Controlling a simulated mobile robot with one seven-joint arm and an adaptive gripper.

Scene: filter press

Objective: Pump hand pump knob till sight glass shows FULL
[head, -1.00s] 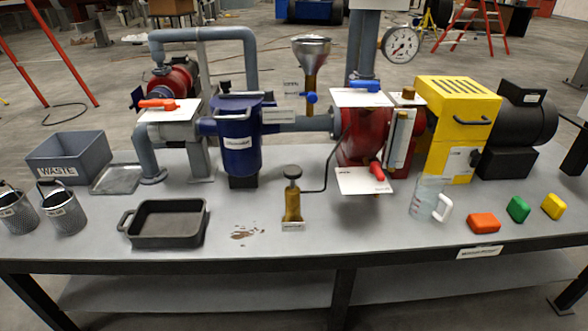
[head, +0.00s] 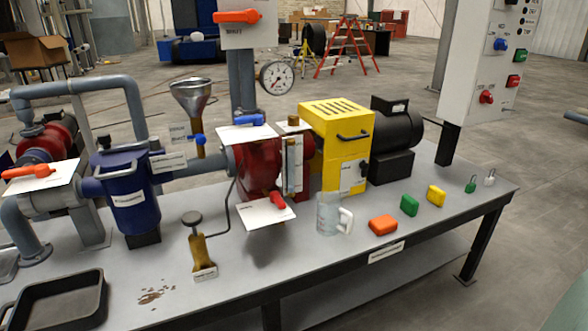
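The hand pump (head: 201,250) is a small brass body with a dark round knob (head: 191,218) on top. It stands upright near the front edge of the bench, left of centre in the head view. A thin dark line runs from it up toward the red pump housing (head: 258,170). The sight glass (head: 292,165) is a clear upright tube on the right side of the red housing; its level and any FULL mark are too small to read. My gripper is not in view.
The grey bench (head: 330,270) also holds a dark tray (head: 57,302), a blue strainer (head: 126,190), a funnel (head: 192,98), a yellow guard (head: 337,145), a clear jug (head: 328,213) and coloured blocks (head: 383,224). A control panel (head: 490,65) stands at right. Brown spots lie left of the hand pump.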

